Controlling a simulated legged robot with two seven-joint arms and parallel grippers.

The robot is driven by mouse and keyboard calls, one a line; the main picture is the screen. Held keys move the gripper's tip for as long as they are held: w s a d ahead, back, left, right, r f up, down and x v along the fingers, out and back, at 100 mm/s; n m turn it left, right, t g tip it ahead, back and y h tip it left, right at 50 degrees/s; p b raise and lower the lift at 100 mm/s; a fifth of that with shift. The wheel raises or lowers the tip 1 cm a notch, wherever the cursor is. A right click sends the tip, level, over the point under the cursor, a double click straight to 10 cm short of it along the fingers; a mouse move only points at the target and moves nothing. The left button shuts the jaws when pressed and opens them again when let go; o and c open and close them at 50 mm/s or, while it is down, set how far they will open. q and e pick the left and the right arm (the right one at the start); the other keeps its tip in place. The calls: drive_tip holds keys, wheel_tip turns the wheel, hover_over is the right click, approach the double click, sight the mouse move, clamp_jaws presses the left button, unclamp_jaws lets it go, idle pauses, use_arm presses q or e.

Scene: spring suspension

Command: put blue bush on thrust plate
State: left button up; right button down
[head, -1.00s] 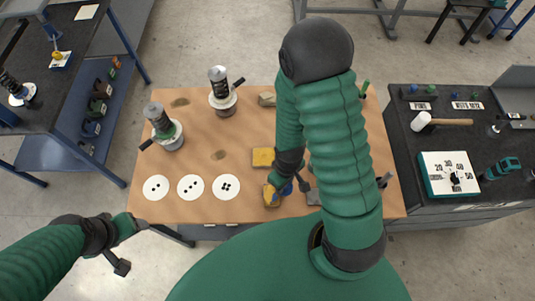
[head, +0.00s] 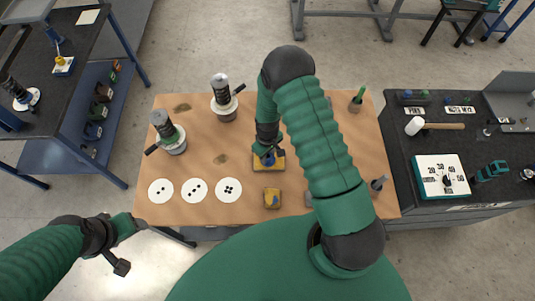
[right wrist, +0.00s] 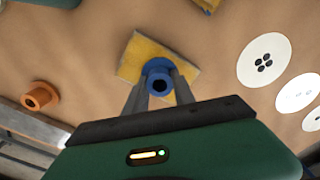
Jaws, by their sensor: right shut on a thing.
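The blue bush (right wrist: 158,82), a short flanged ring with a dark bore, is between the two fingers of my right gripper (right wrist: 159,88), which is shut on it. In the head view the right gripper (head: 268,154) is at the yellow plate, with the bush (head: 268,160) just visible. The yellow square plate (right wrist: 132,63), seemingly the thrust plate, lies flat under the bush; it also shows in the head view (head: 277,166). I cannot tell whether the bush touches it. My left gripper (head: 139,225) is off the table's left front corner; its jaws are unclear.
A yellow block (head: 272,200) with a blue mark lies nearer me. White dotted discs (head: 194,190) lie at left. Two spring assemblies (head: 167,134) (head: 224,102) stand farther back. An orange bush (right wrist: 40,95) shows in the right wrist view. My right arm hides part of the table.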

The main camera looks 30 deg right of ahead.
drive_tip(key=shift+f, duration=0.1)
drive_tip(key=c, duration=1.4)
unclamp_jaws()
drive_tip(key=shift+c, duration=0.2)
drive_tip(key=shift+o, duration=1.3)
drive_tip(key=shift+s+d, duration=0.1)
drive_tip(key=shift+d, duration=0.05)
use_arm(q)
drive_tip(key=shift+s+d, duration=0.1)
drive_tip(key=shift+d, duration=0.35)
use_arm(e)
drive_tip(key=shift+o, duration=0.7)
drive_tip(key=shift+d+f, duration=0.1)
drive_tip(key=shift+d, duration=0.1)
use_arm(q)
drive_tip(key=shift+a, duration=0.3)
use_arm(e)
drive_tip(key=shift+a, duration=0.25)
use_arm(q)
drive_tip(key=shift+d, duration=0.1)
use_arm(e)
drive_tip(key=shift+d, duration=0.1)
